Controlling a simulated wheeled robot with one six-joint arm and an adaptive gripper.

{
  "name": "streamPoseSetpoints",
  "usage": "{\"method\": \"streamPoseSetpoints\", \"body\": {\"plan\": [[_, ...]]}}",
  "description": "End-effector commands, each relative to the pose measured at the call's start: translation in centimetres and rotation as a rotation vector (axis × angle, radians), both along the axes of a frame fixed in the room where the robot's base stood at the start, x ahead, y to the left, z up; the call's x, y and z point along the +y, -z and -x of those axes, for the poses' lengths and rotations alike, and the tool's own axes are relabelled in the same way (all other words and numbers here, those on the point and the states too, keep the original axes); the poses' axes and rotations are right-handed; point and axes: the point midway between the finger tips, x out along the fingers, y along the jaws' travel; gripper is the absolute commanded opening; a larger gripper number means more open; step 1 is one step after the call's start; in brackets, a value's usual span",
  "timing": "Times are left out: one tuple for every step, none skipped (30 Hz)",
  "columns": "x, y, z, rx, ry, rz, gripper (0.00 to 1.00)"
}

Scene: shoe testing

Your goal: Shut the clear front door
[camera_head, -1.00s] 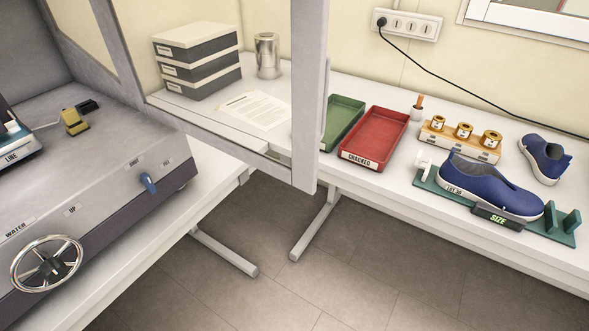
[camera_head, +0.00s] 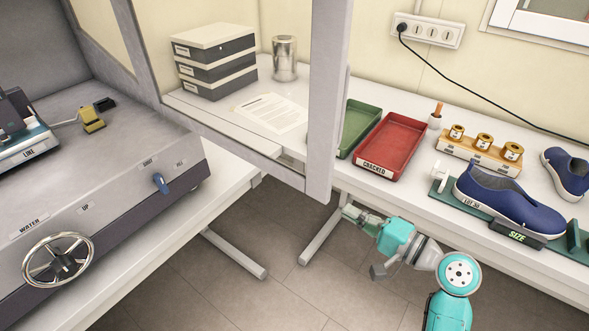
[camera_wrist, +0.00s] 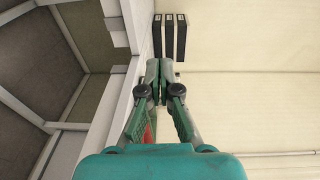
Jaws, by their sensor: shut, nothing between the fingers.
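The clear front door (camera_head: 325,100) stands open in the head view. Its grey frame sticks out from the machine toward the bench, with the boxes and paper visible through its pane. Its free upright edge hangs over the gap between machine and bench. My gripper (camera_head: 350,213) is low, just right of the lower end of that upright. I cannot tell whether it touches the frame. In the wrist view my gripper (camera_wrist: 158,68) is shut with its fingertips together and nothing between them. I cannot make out the door clearly there.
The grey machine (camera_head: 110,180) with a handwheel (camera_head: 58,260) and blue knob (camera_head: 161,184) stands left. On the bench are a red tray (camera_head: 395,145), green tray (camera_head: 360,125), tape rolls (camera_head: 484,141) and blue shoe (camera_head: 510,200). Stacked boxes (camera_head: 215,62) stand behind the door.

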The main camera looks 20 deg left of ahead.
Motion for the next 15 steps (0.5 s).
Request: {"method": "streamPoseSetpoints", "body": {"plan": [[0.3, -2.3, -0.6, -0.011, -0.049, -0.013, 0.00], [0.6, -3.4, -0.7, -0.011, -0.080, -0.021, 0.00], [0.8, -4.8, -0.8, -0.013, -0.119, -0.028, 0.00], [0.9, -5.8, -0.9, -0.015, -0.147, -0.032, 0.00], [1.1, -6.6, -0.9, -0.015, -0.173, -0.037, 0.00], [1.2, -7.7, -0.9, -0.017, -0.204, -0.040, 0.00], [1.3, -8.5, -0.8, -0.019, -0.225, -0.042, 0.00], [1.3, -9.1, -0.8, -0.019, -0.244, -0.042, 0.00], [1.4, -9.8, -0.7, -0.020, -0.265, -0.044, 0.00], [1.4, -10.3, -0.7, -0.020, -0.278, -0.044, 0.00], [1.4, -10.7, -0.7, -0.022, -0.290, -0.044, 0.00], [1.5, -11.0, -0.6, -0.022, -0.302, -0.044, 0.00], [1.5, -11.2, -0.6, -0.022, -0.308, -0.045, 0.00], [1.6, -11.4, -0.6, -0.023, -0.313, -0.044, 0.00], [1.8, -11.5, -0.5, -0.023, -0.318, -0.045, 0.00]]}}
